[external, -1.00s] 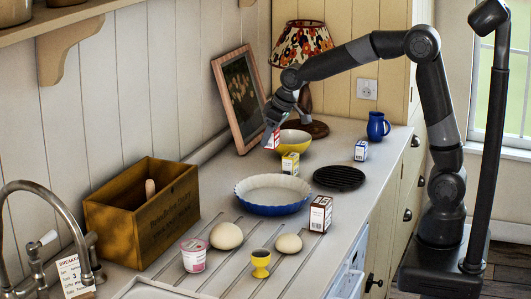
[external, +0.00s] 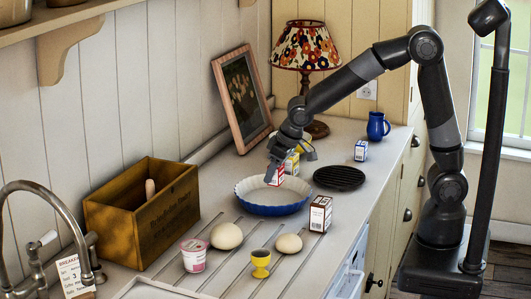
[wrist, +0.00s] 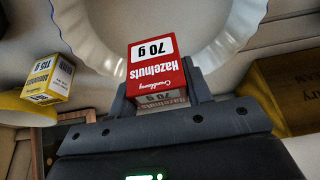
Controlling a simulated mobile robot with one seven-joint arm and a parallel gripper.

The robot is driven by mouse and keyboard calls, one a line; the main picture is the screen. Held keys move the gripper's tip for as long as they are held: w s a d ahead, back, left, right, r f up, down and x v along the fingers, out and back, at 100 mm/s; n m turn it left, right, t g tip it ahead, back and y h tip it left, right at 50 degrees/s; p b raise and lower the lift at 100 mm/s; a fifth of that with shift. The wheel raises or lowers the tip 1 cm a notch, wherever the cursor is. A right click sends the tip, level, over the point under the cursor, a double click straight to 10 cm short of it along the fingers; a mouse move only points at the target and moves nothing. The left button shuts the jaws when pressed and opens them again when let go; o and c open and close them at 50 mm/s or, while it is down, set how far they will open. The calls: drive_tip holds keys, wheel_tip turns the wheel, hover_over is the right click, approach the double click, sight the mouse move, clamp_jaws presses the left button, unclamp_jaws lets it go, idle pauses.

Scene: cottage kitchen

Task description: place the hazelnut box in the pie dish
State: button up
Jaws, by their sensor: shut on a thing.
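The hazelnut box (wrist: 157,64) is red and white, with "Hazelnuts 70 g" printed on it. My gripper (external: 274,173) is shut on it; the box also shows in the external view (external: 276,176). The pie dish (external: 272,209) is blue outside and white inside, with a fluted rim. The gripper holds the box over the dish's far part. In the wrist view the pale dish (wrist: 98,40) fills the top, behind the box. I cannot tell whether the box touches the dish floor.
A yellow box (external: 292,164) and a yellow bowl, partly hidden by my gripper, stand behind the dish. A black trivet (external: 339,178) is to its right, a brown box (external: 320,214) at front right.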

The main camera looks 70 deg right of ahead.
sight(272, 184)
drive_tip(key=shift+w+a+f, duration=0.2)
drive_tip(key=shift+a+f, duration=0.25)
drive_tip(key=shift+a, duration=0.15)
drive_tip(key=shift+f, duration=1.95)
drive_tip(key=shift+f, duration=0.15)
drive_tip(key=o, duration=1)
drive_tip(key=v, duration=1.2)
drive_tip(key=s+d+r, duration=0.1)
drive_tip(key=s+d, duration=0.3)
drive_tip(key=s, duration=0.3)
drive_tip(key=s+d+r, duration=0.2)
drive_tip(key=s+d, duration=0.2)
drive_tip(key=s, duration=0.4)
drive_tip(key=s+d+r+t, duration=0.1)
drive_tip(key=s+d+r, duration=0.1)
drive_tip(key=s+d, duration=0.2)
drive_tip(key=s, duration=0.3)
drive_tip(key=shift+s+d+r, duration=0.2)
drive_tip(key=shift+s+d, duration=0.15)
drive_tip(key=shift+s, duration=0.05)
